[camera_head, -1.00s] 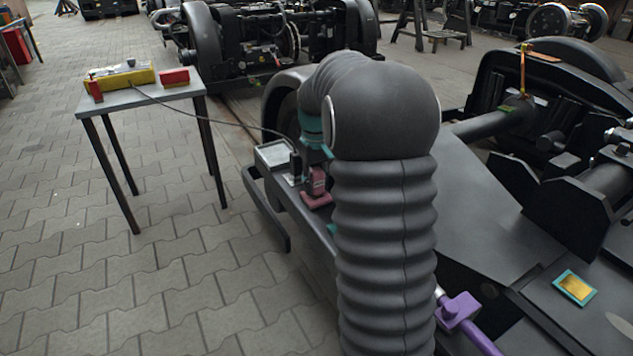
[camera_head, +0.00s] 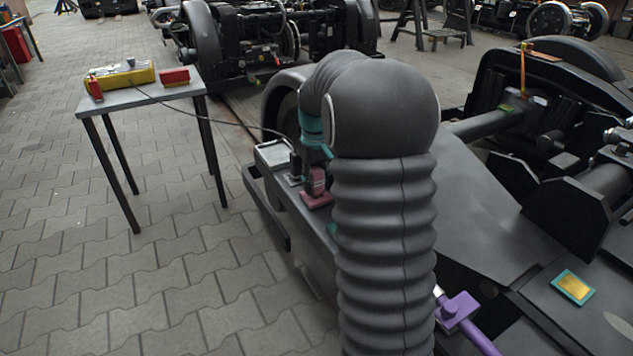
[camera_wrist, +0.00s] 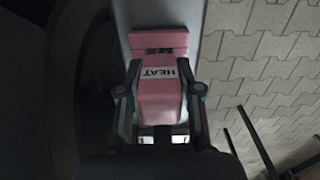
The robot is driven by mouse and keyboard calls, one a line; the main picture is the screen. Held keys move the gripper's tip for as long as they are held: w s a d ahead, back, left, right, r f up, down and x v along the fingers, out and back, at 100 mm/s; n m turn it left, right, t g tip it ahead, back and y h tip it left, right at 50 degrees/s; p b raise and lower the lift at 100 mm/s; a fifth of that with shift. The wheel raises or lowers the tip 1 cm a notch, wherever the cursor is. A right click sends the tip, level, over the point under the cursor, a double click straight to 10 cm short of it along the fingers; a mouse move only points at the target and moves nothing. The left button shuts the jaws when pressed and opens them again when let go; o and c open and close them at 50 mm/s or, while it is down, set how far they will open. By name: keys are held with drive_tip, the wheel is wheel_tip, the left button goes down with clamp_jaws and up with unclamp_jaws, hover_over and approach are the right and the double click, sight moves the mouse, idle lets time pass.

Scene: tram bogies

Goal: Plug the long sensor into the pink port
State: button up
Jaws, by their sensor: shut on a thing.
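A pink block marked HEAT (camera_wrist: 159,88) lies between the two fingers of my gripper (camera_wrist: 160,90) in the wrist view. The fingers are shut on its sides. At its far end is a wider pink piece (camera_wrist: 158,41), with a dark, partly coloured gap between them. I cannot tell which pink part is the port and which the long sensor, or whether they are joined. In the head view, the pink body (camera_head: 317,181) stands upright over a pink base (camera_head: 316,200) on the bogie frame. My arm hides most of my gripper there.
Left of the pink base are a dark upright piece (camera_head: 295,165) and a grey tray (camera_head: 271,155). A cable runs from there to a yellow box (camera_head: 122,76) on a small table (camera_head: 145,97). A purple fitting (camera_head: 457,311) is at the right.

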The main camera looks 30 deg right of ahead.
drive_tip(key=shift+f, duration=0.45)
drive_tip(key=o, duration=1.1)
drive_tip(key=shift+o, duration=0.2)
wheel_tip(320, 180, up, 12)
idle(0.3)
